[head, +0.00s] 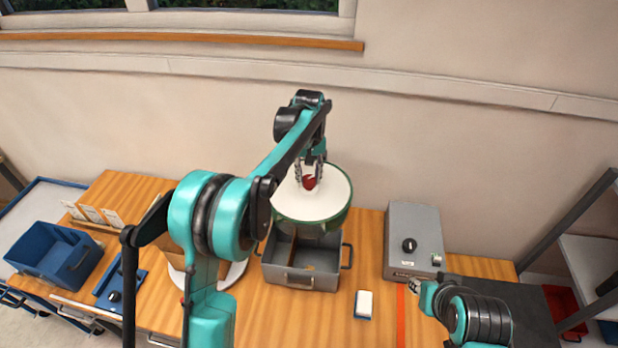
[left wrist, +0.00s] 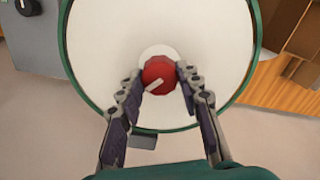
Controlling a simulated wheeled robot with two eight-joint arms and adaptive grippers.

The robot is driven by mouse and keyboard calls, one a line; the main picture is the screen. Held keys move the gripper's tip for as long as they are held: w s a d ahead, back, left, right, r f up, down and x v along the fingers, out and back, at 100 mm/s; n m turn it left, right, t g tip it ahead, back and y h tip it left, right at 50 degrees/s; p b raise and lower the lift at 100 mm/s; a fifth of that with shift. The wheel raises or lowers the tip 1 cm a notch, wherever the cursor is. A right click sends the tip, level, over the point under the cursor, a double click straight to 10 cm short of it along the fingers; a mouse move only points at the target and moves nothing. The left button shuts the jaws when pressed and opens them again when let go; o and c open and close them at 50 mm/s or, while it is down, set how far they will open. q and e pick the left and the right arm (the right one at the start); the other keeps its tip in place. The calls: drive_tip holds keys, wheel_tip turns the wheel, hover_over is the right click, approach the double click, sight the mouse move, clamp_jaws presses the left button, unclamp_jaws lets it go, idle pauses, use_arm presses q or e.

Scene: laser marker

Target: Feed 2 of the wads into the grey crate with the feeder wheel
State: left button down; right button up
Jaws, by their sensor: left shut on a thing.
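The feeder wheel is a white round drum with a green rim (head: 333,212), standing behind and above the grey crate (head: 300,279). A red knob (head: 309,182) with a pale pointer mark is at its middle; it also shows in the left wrist view (left wrist: 160,75). My left gripper (head: 311,175) reaches over the wheel with its fingers on either side of the knob, shut on it. A small yellowish patch shows inside the crate; I cannot tell whether it is a wad. No wads are clearly visible. My right gripper (head: 414,286) is low at the right, small and partly hidden by its arm.
A grey control box (head: 413,235) with a black knob stands right of the crate. A white block (head: 364,304) and an orange strip (head: 400,318) lie in front. A blue bin (head: 55,252) stands at the left. My left arm hides part of a brown box and a white round plate.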

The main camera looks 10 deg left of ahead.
use_arm(q)
drive_tip(key=shift+n, duration=0.4)
drive_tip(key=c, duration=1)
unclamp_jaws()
drive_tip(key=shift+r, duration=0.1)
wheel_tip(320, 180, up, 12)
drive_tip(key=shift+f, duration=0.1)
